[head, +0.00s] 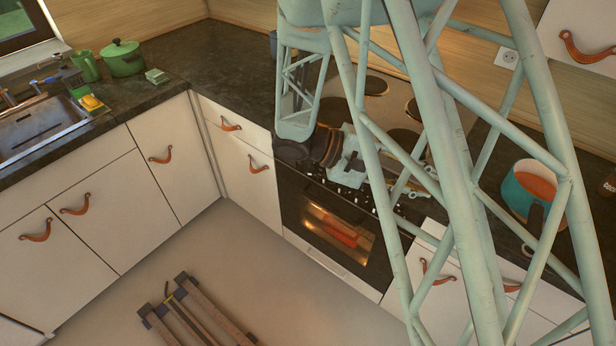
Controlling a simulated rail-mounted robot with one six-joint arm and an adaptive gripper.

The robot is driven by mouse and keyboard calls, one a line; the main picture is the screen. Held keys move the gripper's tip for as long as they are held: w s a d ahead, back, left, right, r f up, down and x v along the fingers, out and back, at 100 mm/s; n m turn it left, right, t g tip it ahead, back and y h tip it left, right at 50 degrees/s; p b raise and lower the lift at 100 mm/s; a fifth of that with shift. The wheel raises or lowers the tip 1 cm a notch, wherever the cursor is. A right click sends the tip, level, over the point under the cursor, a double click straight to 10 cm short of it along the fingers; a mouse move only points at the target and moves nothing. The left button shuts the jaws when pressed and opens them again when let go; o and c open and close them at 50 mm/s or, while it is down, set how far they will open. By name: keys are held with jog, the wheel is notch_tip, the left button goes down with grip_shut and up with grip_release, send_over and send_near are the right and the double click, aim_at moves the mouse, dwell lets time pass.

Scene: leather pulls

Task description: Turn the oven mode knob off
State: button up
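The oven (335,238) is built into the counter front below the hob. Its window glows warm orange, and a reddish item shows inside. A dark control panel (377,207) runs along its top edge with several small pale knobs or marks. They are too small to tell which is the mode knob or how it is turned. My gripper (325,148) is dark and is partly hidden by my pale green arm. It is close above the left part of the panel. I cannot tell whether it touches a knob, or whether its fingers are open or shut.
The hob (376,86) lies behind my gripper. A teal pot (529,188) with orange contents stands on the counter at right. A green lidded pot (122,58), a green mug (85,65) and a sink (40,127) are at left. Drawers have protruding leather pulls (258,164).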

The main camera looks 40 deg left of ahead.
jog(key=s+a+f+n+t+y, duration=0.1)
jog(key=a+f+n+t, duration=0.25)
jog(key=a, duration=0.65)
jog(key=n+t+y, duration=0.7)
jog(key=n+y, duration=0.3)
jog(key=y, duration=0.1)
send_near(308, 174)
jog(key=s, duration=0.5)
jog(key=shift+s, duration=0.2)
jog(key=shift+w, duration=0.15)
jog(key=shift+w+b, duration=0.7)
jog(key=shift+w, duration=6.1)
jog(key=shift+c, duration=0.2)
grip_shut()
